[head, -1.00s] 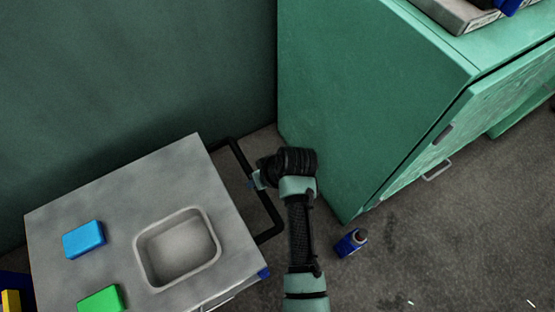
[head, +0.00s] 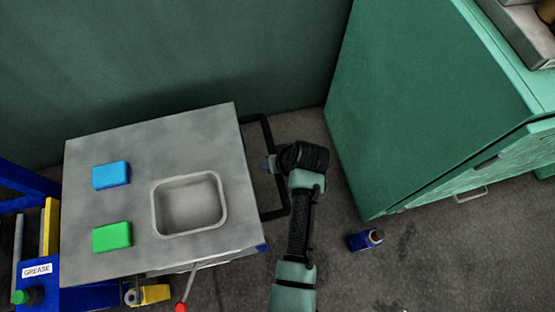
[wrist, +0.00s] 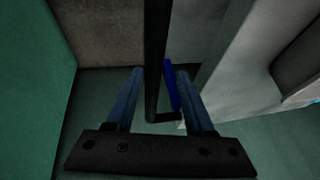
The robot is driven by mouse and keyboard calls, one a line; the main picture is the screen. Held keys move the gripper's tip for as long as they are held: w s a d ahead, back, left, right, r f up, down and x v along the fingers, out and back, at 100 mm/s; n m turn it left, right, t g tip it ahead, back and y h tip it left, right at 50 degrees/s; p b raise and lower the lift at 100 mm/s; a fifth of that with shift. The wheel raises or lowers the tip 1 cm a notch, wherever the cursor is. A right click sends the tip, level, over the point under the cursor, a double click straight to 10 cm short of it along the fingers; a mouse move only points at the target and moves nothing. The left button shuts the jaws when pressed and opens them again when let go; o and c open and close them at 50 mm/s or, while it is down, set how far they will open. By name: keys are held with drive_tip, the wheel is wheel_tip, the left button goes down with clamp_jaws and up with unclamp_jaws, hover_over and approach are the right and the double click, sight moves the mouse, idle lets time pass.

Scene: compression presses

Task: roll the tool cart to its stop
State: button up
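The tool cart (head: 140,142) has a grey top and stands left of centre in the head view. Its black handle (head: 282,196) sticks out from its right side. My gripper (head: 267,164) is at the middle of the handle's long bar. In the wrist view the handle bar (wrist: 157,50) runs between the two blue fingers of my gripper (wrist: 160,72). The fingers are apart, with a gap showing on both sides of the bar. The cart's wheels and any stop are not visible.
A blue block (head: 111,175), a green block (head: 112,237) and a recessed tray (head: 157,207) are on the cart. A blue and yellow rack labelled GREASE (head: 52,240) stands left. A green cabinet (head: 420,110) stands right. A blue bottle (head: 358,241) is on the floor.

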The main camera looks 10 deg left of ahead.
drive_tip(key=shift+d+r, duration=0.1)
drive_tip(key=shift+d+r, duration=0.1)
drive_tip(key=shift+r, duration=0.15)
drive_tip(key=p+v, duration=0.6)
drive_tip(key=v, duration=0.6)
drive_tip(key=shift+s, duration=0.15)
drive_tip(key=shift+r, duration=0.1)
